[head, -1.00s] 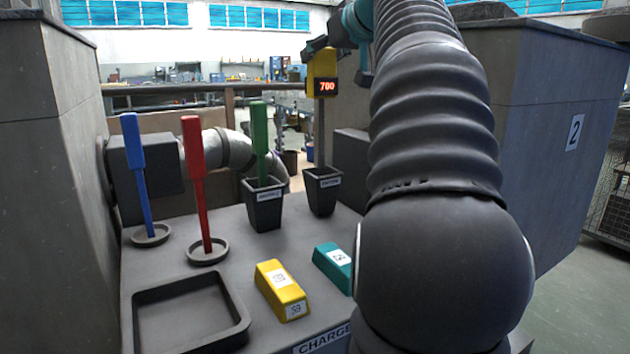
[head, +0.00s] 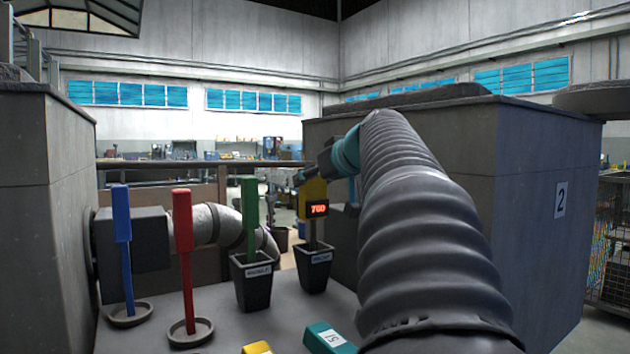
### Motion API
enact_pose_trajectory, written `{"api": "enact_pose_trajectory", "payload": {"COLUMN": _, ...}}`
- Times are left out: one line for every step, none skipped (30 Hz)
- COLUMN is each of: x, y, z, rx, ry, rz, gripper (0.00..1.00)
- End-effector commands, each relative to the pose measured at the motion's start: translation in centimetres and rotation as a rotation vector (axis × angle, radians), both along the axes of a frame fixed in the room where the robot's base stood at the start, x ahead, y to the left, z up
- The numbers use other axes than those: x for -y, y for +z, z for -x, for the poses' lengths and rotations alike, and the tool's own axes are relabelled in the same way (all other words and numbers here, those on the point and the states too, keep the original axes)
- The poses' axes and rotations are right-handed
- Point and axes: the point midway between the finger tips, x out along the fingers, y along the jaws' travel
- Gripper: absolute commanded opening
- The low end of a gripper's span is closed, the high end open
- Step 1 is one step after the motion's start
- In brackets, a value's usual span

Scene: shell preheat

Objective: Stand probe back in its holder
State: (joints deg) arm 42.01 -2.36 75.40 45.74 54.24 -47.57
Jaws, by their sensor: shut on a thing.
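The probe (head: 314,190) has a yellow head with a lit red display that seems to read 700, and a dark stem. It stands nearly upright, with its stem going down inside the rim of the right dark holder (head: 313,272), which has a white label. Whether the stem's tip touches the bottom is hidden by the holder's walls. My gripper (head: 307,181) is shut on the probe's head from the back right. It is small and dark in the picture, and its fingers are partly hidden.
A green-handled tool (head: 250,202) stands in the left labelled holder (head: 254,285). A blue tool (head: 121,214) and a red tool (head: 183,220) stand in round dishes further left. A yellow block (head: 257,348) and teal block (head: 328,338) lie in front. Large grey blocks flank the bench.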

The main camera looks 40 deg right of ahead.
Motion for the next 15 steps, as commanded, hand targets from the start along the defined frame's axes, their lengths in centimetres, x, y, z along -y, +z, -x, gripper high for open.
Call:
{"api": "enact_pose_trajectory", "payload": {"x": -0.01, "y": 0.04, "z": 0.00, "rx": 0.001, "ry": 0.000, "rz": 0.000, "gripper": 0.23}}
{"api": "enact_pose_trajectory", "payload": {"x": -0.01, "y": -0.03, "z": 0.00, "rx": 0.001, "ry": 0.000, "rz": 0.000, "gripper": 0.23}}
{"api": "enact_pose_trajectory", "payload": {"x": -0.01, "y": -0.16, "z": 0.00, "rx": 0.000, "ry": 0.000, "rz": 0.000, "gripper": 0.23}}
{"api": "enact_pose_trajectory", "payload": {"x": -0.01, "y": -0.27, "z": -0.01, "rx": 0.000, "ry": 0.000, "rz": 0.000, "gripper": 0.23}}
{"api": "enact_pose_trajectory", "payload": {"x": 0.00, "y": -0.36, "z": -0.01, "rx": 0.000, "ry": 0.000, "rz": 0.000, "gripper": 0.23}}
{"api": "enact_pose_trajectory", "payload": {"x": 0.01, "y": -0.40, "z": -0.01, "rx": -0.001, "ry": 0.000, "rz": 0.000, "gripper": 0.60}}
{"api": "enact_pose_trajectory", "payload": {"x": 0.01, "y": -0.31, "z": -0.02, "rx": -0.001, "ry": 0.000, "rz": 0.000, "gripper": 0.68}}
{"api": "enact_pose_trajectory", "payload": {"x": 0.01, "y": -0.30, "z": -0.02, "rx": -0.001, "ry": 0.000, "rz": 0.000, "gripper": 0.75}}
{"api": "enact_pose_trajectory", "payload": {"x": 0.01, "y": -0.30, "z": -0.02, "rx": -0.001, "ry": 0.000, "rz": 0.000, "gripper": 0.83}}
{"api": "enact_pose_trajectory", "payload": {"x": 0.01, "y": -0.30, "z": -0.02, "rx": -0.001, "ry": 0.000, "rz": 0.000, "gripper": 0.83}}
{"api": "enact_pose_trajectory", "payload": {"x": 0.01, "y": -0.30, "z": -0.02, "rx": -0.001, "ry": 0.000, "rz": 0.000, "gripper": 0.83}}
{"api": "enact_pose_trajectory", "payload": {"x": 0.01, "y": -0.30, "z": -0.02, "rx": -0.001, "ry": 0.000, "rz": 0.000, "gripper": 0.83}}
{"api": "enact_pose_trajectory", "payload": {"x": 0.01, "y": -0.30, "z": -0.02, "rx": -0.001, "ry": 0.000, "rz": 0.000, "gripper": 0.83}}
{"api": "enact_pose_trajectory", "payload": {"x": 0.01, "y": -0.30, "z": -0.01, "rx": -0.001, "ry": 0.000, "rz": 0.000, "gripper": 0.83}}
{"api": "enact_pose_trajectory", "payload": {"x": 0.01, "y": -0.30, "z": -0.01, "rx": -0.001, "ry": 0.000, "rz": 0.000, "gripper": 0.83}}
